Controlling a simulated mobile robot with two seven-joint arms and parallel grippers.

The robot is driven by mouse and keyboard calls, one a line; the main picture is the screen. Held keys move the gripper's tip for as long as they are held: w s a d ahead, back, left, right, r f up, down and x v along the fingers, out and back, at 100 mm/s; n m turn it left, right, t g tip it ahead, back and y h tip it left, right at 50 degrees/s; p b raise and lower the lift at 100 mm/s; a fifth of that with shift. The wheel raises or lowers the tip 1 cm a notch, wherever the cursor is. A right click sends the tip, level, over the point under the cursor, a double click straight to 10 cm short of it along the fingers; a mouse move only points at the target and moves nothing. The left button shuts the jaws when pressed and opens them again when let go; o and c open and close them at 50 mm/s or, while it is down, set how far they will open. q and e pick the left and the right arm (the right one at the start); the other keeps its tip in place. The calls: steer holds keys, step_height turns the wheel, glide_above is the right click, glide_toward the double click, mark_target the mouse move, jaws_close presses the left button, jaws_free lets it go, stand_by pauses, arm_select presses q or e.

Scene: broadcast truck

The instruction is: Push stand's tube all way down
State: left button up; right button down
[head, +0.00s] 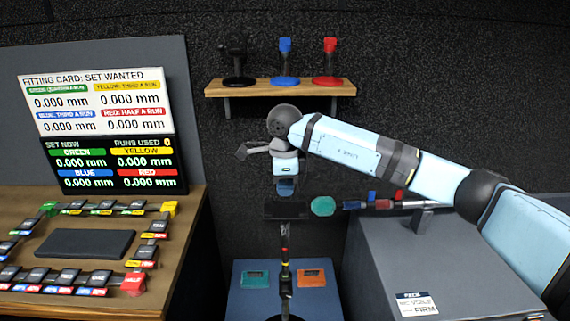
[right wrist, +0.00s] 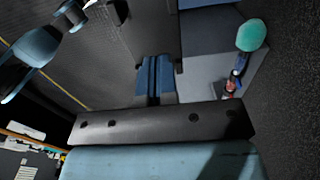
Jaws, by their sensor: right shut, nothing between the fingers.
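A dark upright stand (head: 285,278) with a thin tube and red, yellow and green bands is at the bottom centre of the head view, on a blue surface. My right gripper (head: 285,232) points straight down above the stand, close over its top. I cannot tell whether they touch. In the right wrist view its fingers (right wrist: 155,80) are together, with nothing seen between them. The stand cannot be made out in the right wrist view. My left gripper is not in view.
Teal (head: 255,279) and orange (head: 311,277) pads flank the stand. A round teal head (head: 322,206) sticks out beside the grey case (head: 450,260) at right. A wooden shelf (head: 280,88) holds several stands behind. A console desk (head: 190,230) is at left.

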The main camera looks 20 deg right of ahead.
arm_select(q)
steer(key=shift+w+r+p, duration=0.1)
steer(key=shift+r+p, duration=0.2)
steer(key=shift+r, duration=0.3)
arm_select(e)
glide_above(285, 224)
steer(key=w, duration=0.2)
steer(key=shift+d+f, duration=0.15)
steer(key=shift+f, duration=0.9)
steer(key=shift+d+f, duration=0.15)
steer(key=shift+f, duration=0.85)
step_height(285, 224, down, 8)
steer(key=b, duration=0.5)
steer(key=shift+b, duration=0.3)
arm_select(q)
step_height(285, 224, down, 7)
steer(key=b, duration=0.4)
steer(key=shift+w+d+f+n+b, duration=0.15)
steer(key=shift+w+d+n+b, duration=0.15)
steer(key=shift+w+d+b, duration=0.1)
arm_select(e)
step_height(285, 224, down, 9)
steer(key=shift+s+r, duration=0.15)
